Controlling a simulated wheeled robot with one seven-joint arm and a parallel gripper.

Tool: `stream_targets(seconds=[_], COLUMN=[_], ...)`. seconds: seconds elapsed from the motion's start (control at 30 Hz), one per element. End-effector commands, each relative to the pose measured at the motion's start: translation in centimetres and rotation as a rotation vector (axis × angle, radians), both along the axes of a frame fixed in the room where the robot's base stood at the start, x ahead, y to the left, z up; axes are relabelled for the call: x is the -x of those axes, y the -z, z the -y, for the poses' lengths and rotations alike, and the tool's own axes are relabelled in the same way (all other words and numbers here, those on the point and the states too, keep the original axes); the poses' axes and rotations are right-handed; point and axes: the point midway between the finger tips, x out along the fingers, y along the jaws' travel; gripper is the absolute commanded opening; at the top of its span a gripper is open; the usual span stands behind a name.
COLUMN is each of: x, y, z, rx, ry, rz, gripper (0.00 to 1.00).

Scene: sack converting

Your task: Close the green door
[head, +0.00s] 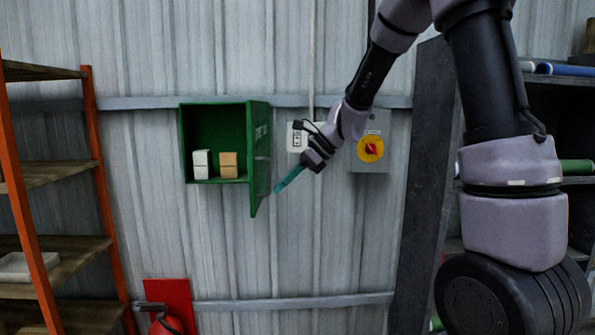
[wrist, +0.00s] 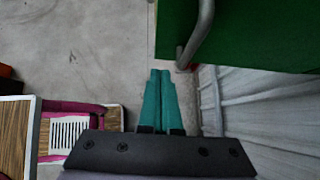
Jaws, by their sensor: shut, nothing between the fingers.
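A green wall cabinet (head: 217,112) hangs on the corrugated wall with its green door (head: 260,150) standing open on its right side, swung out toward me. The door also fills the top right of the wrist view (wrist: 270,40), with a grey bar handle (wrist: 197,38) on it. Inside the cabinet are a white box (head: 201,164) and a tan box (head: 228,165). My gripper (head: 277,190) has teal fingers that are together and empty. It is just right of the door's lower part in the head view. In the wrist view its fingertips (wrist: 160,73) point near the handle's lower end; contact cannot be told.
A grey switch box with a red and yellow knob (head: 370,149) and a white panel (head: 297,137) are on the wall right of the door. An orange-framed shelf (head: 100,170) stands left. A fire extinguisher (head: 165,322) is below.

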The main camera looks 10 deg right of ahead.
Motion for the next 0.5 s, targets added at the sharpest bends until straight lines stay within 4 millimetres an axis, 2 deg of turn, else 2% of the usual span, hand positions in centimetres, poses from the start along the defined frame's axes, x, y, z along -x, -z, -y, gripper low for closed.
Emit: stream_targets(seconds=[0.03, 0.2, 0.5], x=[0.0, -0.4, -0.5], y=[0.6, 0.3, 0.3], z=[-0.8, -3.2, -4.3], rx=[0.001, 0.000, 0.000], ry=[-0.003, -0.002, -0.001], rz=[-0.002, 0.001, 0.001], gripper=[0.00, 0.00, 0.00])
